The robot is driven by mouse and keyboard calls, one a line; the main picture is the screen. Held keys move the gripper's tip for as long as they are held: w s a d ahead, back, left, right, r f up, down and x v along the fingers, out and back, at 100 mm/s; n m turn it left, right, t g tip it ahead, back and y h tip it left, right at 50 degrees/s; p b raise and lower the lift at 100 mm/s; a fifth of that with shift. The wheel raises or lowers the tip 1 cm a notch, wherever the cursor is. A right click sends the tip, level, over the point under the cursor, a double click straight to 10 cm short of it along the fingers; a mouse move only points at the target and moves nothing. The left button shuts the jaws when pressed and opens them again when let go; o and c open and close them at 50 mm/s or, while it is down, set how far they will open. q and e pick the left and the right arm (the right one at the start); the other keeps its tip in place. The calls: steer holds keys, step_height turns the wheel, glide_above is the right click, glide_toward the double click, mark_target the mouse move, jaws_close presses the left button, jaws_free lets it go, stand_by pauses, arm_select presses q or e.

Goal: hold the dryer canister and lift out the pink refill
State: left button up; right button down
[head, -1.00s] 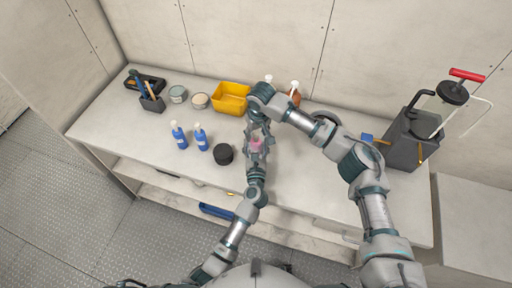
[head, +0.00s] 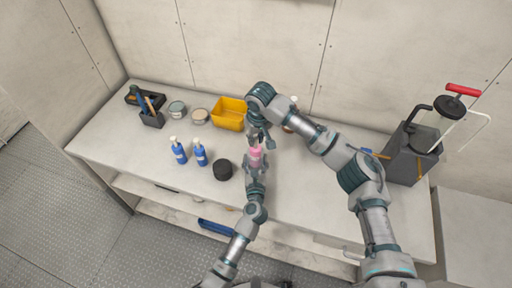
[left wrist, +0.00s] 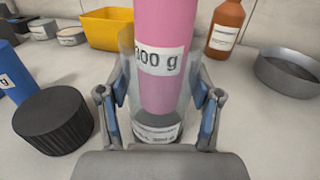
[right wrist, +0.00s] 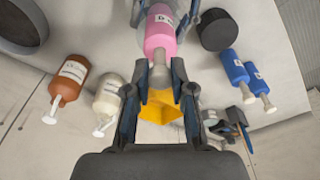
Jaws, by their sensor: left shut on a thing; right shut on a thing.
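The clear dryer canister (left wrist: 126,60) stands upright in the left wrist view, with a label low on its wall. My left gripper (left wrist: 160,95) is shut around it. The pink refill (left wrist: 162,60), with a white label, is partly inside the canister; its lower end is above the canister's base and its upper part rises out of the left wrist view. The refill also shows in the head view (head: 256,155) and the right wrist view (right wrist: 160,35). My right gripper (right wrist: 162,88) is shut on the refill's grey top knob.
A black ribbed round lid (left wrist: 52,122) lies left of the canister, near two blue bottles (head: 189,153). A yellow bin (head: 229,112), a brown bottle (left wrist: 225,28) and a white bottle (right wrist: 108,95) stand behind. A grey round dish (left wrist: 288,72) is at right. A grey tank with a red-handled pump (head: 412,152) stands at the far right.

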step_height(320, 180, up, 12)
steer(key=shift+r, duration=0.2)
arm_select(q)
steer(key=o, duration=1.5)
steer(key=s, duration=1.1)
steer(key=shift+s+f, duration=0.1)
steer(key=shift+s, duration=0.35)
